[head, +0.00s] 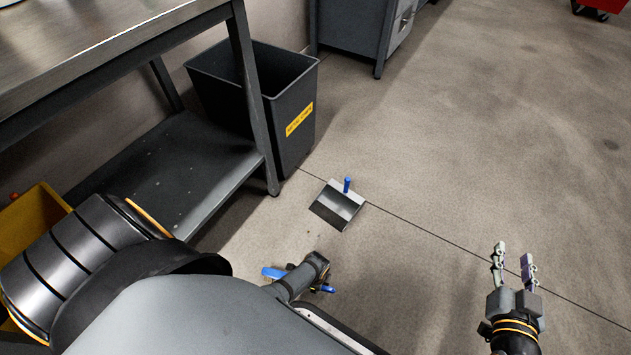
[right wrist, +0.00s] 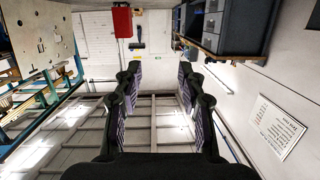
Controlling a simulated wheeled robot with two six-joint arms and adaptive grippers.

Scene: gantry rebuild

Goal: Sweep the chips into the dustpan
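The dustpan (head: 336,207), a grey metal pan with an upright blue handle (head: 347,185), lies on the concrete floor near the middle of the head view. My left gripper (head: 318,275) is low over the floor, on the near side of the dustpan and apart from it. A blue tool, seemingly the brush (head: 273,273), sticks out on both sides of its fingers; its bristles are hidden. A few tiny specks, maybe chips, show faintly on the floor between gripper and dustpan. My right gripper (head: 514,265) is open and empty at the right; its spread fingers also show in the right wrist view (right wrist: 157,95).
A steel workbench with a lower shelf (head: 165,165) stands at the left. A dark bin with a yellow label (head: 290,140) stands behind the dustpan. A yellow container (head: 32,222) is at the left edge. The floor at the right is clear.

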